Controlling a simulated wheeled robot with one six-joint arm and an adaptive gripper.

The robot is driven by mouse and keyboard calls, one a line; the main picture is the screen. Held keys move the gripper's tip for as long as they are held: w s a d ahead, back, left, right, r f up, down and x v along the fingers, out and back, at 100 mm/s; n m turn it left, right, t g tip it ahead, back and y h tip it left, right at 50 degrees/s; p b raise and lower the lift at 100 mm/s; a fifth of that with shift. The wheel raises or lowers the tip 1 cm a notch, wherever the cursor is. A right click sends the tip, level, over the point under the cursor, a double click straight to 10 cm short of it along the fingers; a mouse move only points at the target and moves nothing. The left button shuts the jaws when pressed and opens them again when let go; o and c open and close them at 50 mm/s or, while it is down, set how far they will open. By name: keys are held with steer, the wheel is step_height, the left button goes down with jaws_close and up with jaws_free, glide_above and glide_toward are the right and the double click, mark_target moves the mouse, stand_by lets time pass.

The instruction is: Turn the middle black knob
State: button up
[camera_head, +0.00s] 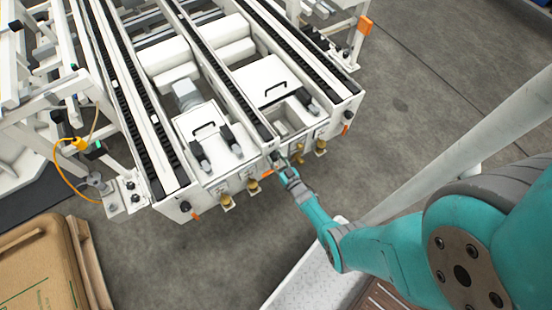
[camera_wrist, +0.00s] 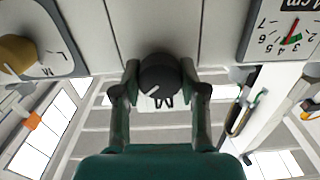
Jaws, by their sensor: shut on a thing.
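A round black knob (camera_wrist: 160,76) with a pale pointer line sits against a white panel in the wrist view. My gripper (camera_wrist: 161,80) has one finger on each side of the knob and is shut on it. In the head view my gripper (camera_head: 280,165) reaches the front face of the white conveyor machine (camera_head: 240,125), near its middle. The knob is too small and covered there to make out.
In the wrist view a brass-coloured knob on a labelled plate (camera_wrist: 50,45) is at left and a dial gauge (camera_wrist: 285,35) at right. In the head view several brass fittings (camera_head: 227,202) stick out of the machine's front. A cardboard box (camera_head: 40,265) stands at lower left. Grey floor (camera_head: 420,90) is clear at right.

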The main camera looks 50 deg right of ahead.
steer(key=shift+m, duration=0.8)
steer(key=o, duration=1.2)
steer(key=shift+c, duration=0.2)
steer(key=v, duration=1.2)
